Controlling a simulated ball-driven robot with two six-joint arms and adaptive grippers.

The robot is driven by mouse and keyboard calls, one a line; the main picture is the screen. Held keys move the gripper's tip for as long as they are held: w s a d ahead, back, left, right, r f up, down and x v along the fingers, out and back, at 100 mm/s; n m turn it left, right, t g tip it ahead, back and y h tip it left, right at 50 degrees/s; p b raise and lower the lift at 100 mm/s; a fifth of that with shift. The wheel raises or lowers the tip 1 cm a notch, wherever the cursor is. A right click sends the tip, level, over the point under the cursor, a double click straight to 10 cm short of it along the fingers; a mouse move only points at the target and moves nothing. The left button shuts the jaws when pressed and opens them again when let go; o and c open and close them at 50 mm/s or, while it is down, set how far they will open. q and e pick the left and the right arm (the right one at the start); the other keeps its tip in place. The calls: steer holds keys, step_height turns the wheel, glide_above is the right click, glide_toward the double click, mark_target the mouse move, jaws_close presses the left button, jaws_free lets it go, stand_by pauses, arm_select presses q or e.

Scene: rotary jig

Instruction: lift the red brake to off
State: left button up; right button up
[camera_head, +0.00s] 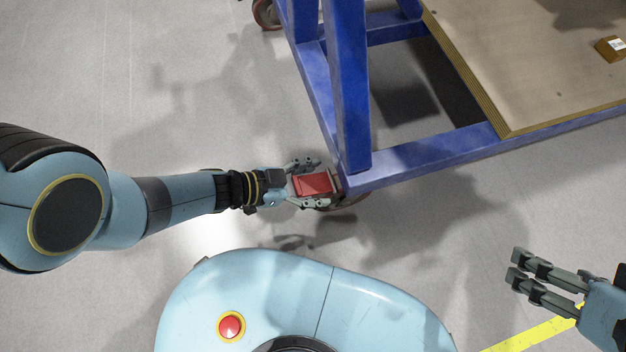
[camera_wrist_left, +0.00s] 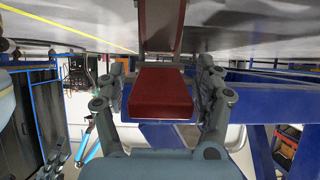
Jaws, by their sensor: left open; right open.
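The red brake (camera_head: 312,184) is a flat red pedal on the caster at the near corner of the blue frame. My left gripper (camera_head: 312,182) is open, with one finger on each side of the brake. In the left wrist view the red brake (camera_wrist_left: 160,95) lies between the two open fingers, with the caster behind it. I cannot tell whether the fingers touch it. My right gripper (camera_head: 516,269) is open and empty at the right, away from the frame.
The blue frame (camera_head: 350,90) stands on the grey floor and carries a wooden board (camera_head: 520,60). A small brown block (camera_head: 611,48) lies on the board. Another caster (camera_head: 266,13) is at the top. The floor left of the frame is clear.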

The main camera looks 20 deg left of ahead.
arm_select(q)
steer(key=shift+a, duration=0.1)
steer(key=v, duration=1.2)
stand_by(0.4)
